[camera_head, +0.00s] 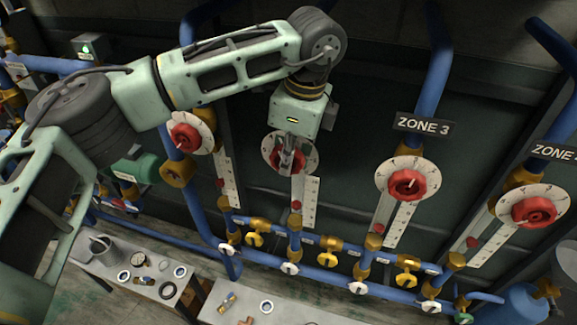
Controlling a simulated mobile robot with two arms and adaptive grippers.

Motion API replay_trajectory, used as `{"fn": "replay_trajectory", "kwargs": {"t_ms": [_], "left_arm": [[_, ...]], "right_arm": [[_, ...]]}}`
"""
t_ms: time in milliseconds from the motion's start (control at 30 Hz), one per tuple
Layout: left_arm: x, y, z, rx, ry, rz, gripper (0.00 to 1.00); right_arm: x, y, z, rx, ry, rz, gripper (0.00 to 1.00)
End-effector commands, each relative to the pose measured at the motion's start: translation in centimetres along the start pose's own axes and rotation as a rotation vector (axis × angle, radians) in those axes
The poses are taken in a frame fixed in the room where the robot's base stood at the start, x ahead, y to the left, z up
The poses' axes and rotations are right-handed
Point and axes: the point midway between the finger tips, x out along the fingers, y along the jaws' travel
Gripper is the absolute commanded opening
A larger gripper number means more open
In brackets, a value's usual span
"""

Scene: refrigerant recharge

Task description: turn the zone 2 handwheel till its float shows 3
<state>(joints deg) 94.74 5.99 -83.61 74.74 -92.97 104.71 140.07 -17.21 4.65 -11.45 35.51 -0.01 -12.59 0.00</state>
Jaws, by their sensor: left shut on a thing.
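The zone 2 handwheel (274,153) is red and sits on a round white dial (311,163), left of the zone 3 station. My left arm reaches over from the left, and my left gripper (287,165) is shut on this handwheel, hiding much of it. Below the dial is a white vertical scale (310,192) with a red float (296,206) in its lower part. The scale's numbers are too small to read. My arm covers the place where the zone 2 sign might be. My right gripper is not in view.
Similar red handwheels stand at zone 3 (407,184), at the far right (532,211) and to the left (185,137). Blue pipes with yellow valves (331,243) run below. Low benches (110,279) hold loose parts at the bottom.

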Motion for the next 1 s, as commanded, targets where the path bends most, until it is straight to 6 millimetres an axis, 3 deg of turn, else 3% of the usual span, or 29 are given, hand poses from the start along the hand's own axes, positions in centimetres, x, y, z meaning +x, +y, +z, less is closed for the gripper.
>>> {"fn": "replay_trajectory", "kwargs": {"t_ms": [33, 300, 867, 900, 1000], "left_arm": [[0.3, -0.1, -0.1, -0.001, -0.033, -0.004, 0.0], [0.2, -0.1, -0.1, -0.001, -0.144, -0.003, 0.0], [0.0, -0.1, 0.0, -0.002, -0.177, -0.001, 0.0], [0.0, -0.1, 0.0, -0.002, -0.176, -0.001, 0.2], [0.0, -0.1, 0.0, -0.001, -0.176, -0.001, 0.26]], "right_arm": [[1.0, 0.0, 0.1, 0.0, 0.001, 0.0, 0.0], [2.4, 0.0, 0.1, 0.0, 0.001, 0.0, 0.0], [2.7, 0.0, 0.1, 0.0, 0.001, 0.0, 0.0], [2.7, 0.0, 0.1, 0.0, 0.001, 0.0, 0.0], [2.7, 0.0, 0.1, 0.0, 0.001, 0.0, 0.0]]}}
